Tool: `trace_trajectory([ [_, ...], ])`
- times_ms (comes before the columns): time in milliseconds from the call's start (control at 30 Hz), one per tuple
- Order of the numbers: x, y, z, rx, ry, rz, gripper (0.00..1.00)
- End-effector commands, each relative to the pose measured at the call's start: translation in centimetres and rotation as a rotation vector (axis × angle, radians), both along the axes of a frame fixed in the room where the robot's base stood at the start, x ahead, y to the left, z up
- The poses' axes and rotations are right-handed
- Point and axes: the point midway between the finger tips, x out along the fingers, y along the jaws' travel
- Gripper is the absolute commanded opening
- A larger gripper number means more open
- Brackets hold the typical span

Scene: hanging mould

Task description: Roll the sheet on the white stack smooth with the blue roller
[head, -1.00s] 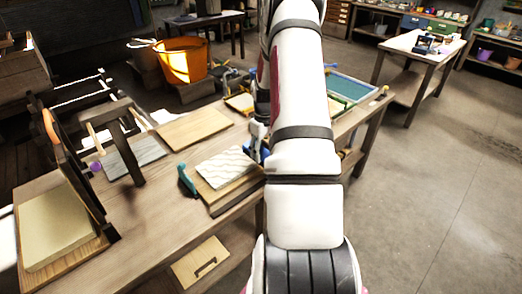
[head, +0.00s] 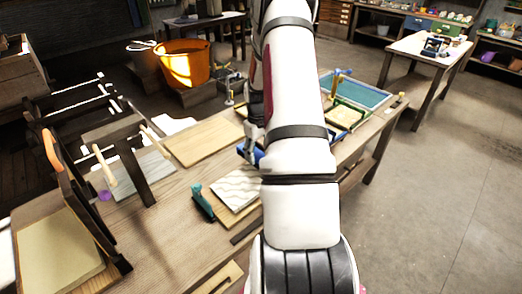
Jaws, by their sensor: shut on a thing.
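The white stack (head: 236,188) lies on the workbench, with a pale wavy-patterned sheet on top. Its right end is hidden behind my arm. My gripper (head: 252,138) is just beyond the stack, mostly hidden by my arm. It is shut on the blue roller (head: 250,153), of which only a small blue part shows at the arm's left edge. The roller appears close to the far edge of the stack; I cannot tell whether it touches the sheet.
A teal-handled tool (head: 203,203) lies at the stack's left. A bare wooden board (head: 203,141) lies beyond it. A dark upright frame (head: 133,160) stands at the left. Framed screens (head: 357,92) lie at the far right of the workbench (head: 165,225).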

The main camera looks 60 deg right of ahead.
Motion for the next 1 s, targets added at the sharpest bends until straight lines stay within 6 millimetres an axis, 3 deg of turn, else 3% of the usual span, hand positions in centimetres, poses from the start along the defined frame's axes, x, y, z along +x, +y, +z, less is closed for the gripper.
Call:
trace_trajectory([
  [1000, 3.0, 12.5, 0.0, 0.0, 0.001, 0.003, 0.3],
])
